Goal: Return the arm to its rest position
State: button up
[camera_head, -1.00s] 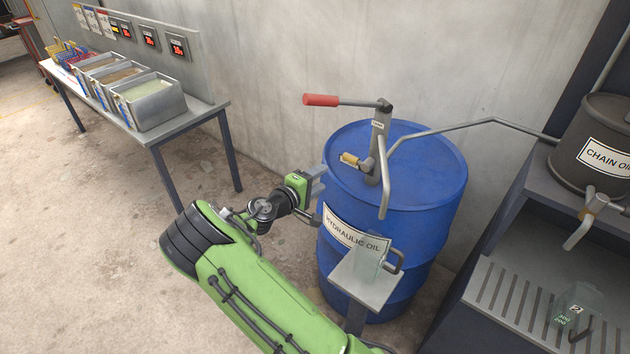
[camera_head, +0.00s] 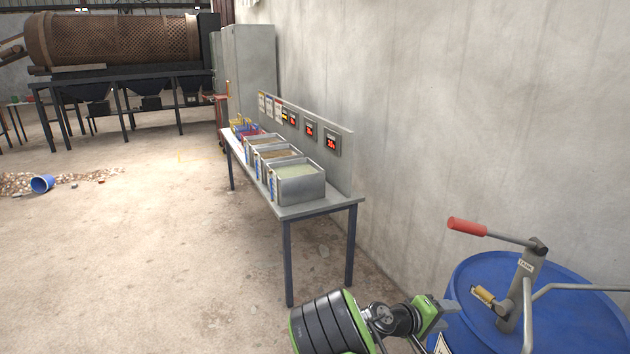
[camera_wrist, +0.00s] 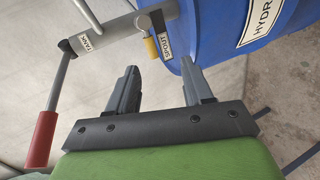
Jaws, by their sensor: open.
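My arm reaches up from the bottom of the head view, with its green and black wrist at the left edge of the blue drum (camera_head: 580,300). My gripper (camera_head: 448,312) is beside the drum's rim; its fingers are small and hard to make out there. In the wrist view my gripper (camera_wrist: 158,70) is open, its two fingers parallel and apart, with nothing between them. Past the fingers are the drum (camera_wrist: 225,35) and the pump with its red handle (camera_wrist: 42,138).
The hand pump (camera_head: 523,290) stands on the drum, its red handle (camera_head: 467,227) sticking out left. A table (camera_head: 342,202) with metal trays stands along the wall (camera_head: 450,110). A blue bucket (camera_head: 42,184) lies by rubble. Open floor (camera_head: 150,260) is at left.

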jog(key=s+a+r+y, duration=0.4)
jog(key=s+a, duration=0.2)
jog(key=s, duration=0.3)
jog(key=s+a+r+m+t+y, duration=0.1)
jog(key=s+a+r+y, duration=0.3)
jog(key=s, duration=0.6)
jog(key=s+a+r+m+y, duration=0.1)
jog(key=s+a+r+y, duration=0.4)
jog(key=s+a, duration=0.4)
jog(key=shift+s+t, duration=0.4)
jog(key=shift+s, duration=0.1)
